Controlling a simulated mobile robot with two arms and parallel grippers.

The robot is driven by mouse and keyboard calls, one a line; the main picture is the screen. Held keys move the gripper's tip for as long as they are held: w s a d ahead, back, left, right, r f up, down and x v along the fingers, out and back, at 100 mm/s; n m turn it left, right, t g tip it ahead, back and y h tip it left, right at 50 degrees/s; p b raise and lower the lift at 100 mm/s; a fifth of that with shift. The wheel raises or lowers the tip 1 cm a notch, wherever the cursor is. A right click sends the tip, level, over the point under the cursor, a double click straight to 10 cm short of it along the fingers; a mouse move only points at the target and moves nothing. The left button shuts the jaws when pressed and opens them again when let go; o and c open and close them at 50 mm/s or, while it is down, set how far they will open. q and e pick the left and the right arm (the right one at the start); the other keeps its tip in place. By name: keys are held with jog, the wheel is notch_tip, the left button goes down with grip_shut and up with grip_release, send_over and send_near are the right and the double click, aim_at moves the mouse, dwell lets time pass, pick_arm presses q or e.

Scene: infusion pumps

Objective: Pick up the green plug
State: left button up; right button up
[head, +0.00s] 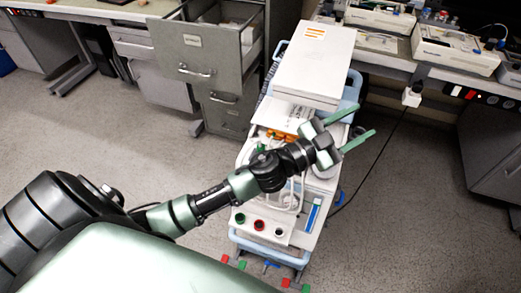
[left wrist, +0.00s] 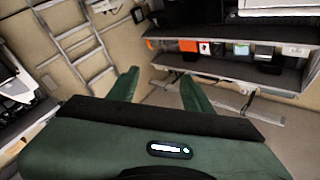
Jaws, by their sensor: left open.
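On the front panel of the cart (head: 300,235), a round green piece (head: 240,218) sits left of a red one (head: 258,225) and a dark one (head: 279,231). I cannot tell for sure that it is the green plug. My left gripper (head: 366,119) is open above the cart's right side, its two green fingers pointing right and away from the green piece. The fingers also show in the left wrist view (left wrist: 158,76), apart with nothing between them. The left arm crosses over the cart and hides part of its top. My right gripper is not in view.
A white box-shaped unit (head: 314,62) stands at the cart's back. A grey filing cabinet (head: 205,60) with an open drawer is behind left. A bench with devices (head: 455,48) is behind right, and a black cable (head: 375,160) hangs from it. Floor on both sides is clear.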

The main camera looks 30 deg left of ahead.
pick_arm(q)
jog(key=s+d+r+m+g+h, duration=0.1)
jog(key=d+r+m+g+h, duration=0.1)
jog(key=d+m+g+h, duration=0.3)
jog(key=m+g+y, duration=0.4)
jog(key=g+y, duration=0.9)
jog(key=y, duration=0.2)
send_over(260, 143)
jog(key=f, duration=1.3)
jog(key=shift+a+f, duration=0.1)
jog(key=shift+a, duration=0.15)
jog(key=shift+s+f, duration=0.1)
jog(key=shift+f, duration=0.25)
jog(key=f, duration=0.2)
jog(key=f+p, duration=0.1)
jog(key=f, duration=0.4)
jog(key=shift+d, duration=0.3)
jog(key=shift+r, duration=0.1)
grip_shut()
